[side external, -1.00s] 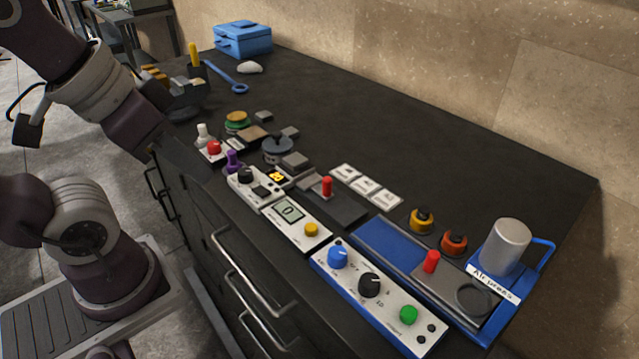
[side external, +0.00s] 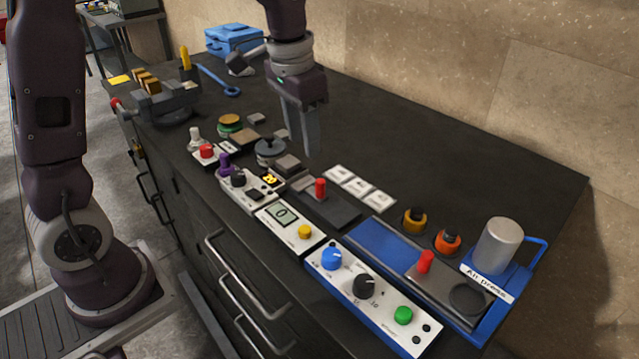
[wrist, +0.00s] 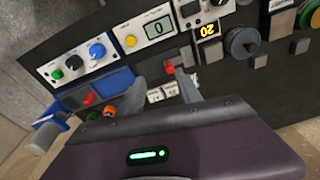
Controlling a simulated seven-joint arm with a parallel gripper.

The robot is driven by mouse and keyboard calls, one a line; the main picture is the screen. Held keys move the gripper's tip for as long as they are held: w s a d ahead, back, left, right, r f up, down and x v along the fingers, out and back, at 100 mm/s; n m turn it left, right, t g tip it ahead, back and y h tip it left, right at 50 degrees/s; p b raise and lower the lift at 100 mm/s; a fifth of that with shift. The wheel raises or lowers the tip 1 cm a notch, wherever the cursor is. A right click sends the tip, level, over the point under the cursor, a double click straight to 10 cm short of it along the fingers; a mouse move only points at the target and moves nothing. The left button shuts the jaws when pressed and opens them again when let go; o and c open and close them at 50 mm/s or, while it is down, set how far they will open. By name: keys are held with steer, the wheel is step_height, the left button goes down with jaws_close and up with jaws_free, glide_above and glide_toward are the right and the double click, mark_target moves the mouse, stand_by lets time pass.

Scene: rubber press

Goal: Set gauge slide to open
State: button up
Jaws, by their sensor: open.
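A slide with an upright red handle (side external: 320,187) sits on a dark rail block (side external: 336,210), behind the white gauge box with a display reading 0 (side external: 280,213). It is likely the gauge slide; I read no label on it. In the wrist view the red handle (wrist: 169,67) shows beside the tip of the right finger. My gripper (side external: 304,150) is open and empty, pointing down above the bench, behind and a little left of the red handle, and apart from it. Its fingers also show in the wrist view (wrist: 160,82).
A second red handle (side external: 426,261) stands on the blue air press (side external: 375,245) at right. White label cards (side external: 360,187) lie behind the slide. A control box with knobs (side external: 364,287) is in front. The back right of the bench is clear.

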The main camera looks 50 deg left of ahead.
steer(key=g, duration=0.1)
glide_above(320, 181)
step_height(320, 181, down, 8)
step_height(320, 181, down, 7)
steer(key=shift+f, duration=0.1)
jaws_close()
stand_by(1.0)
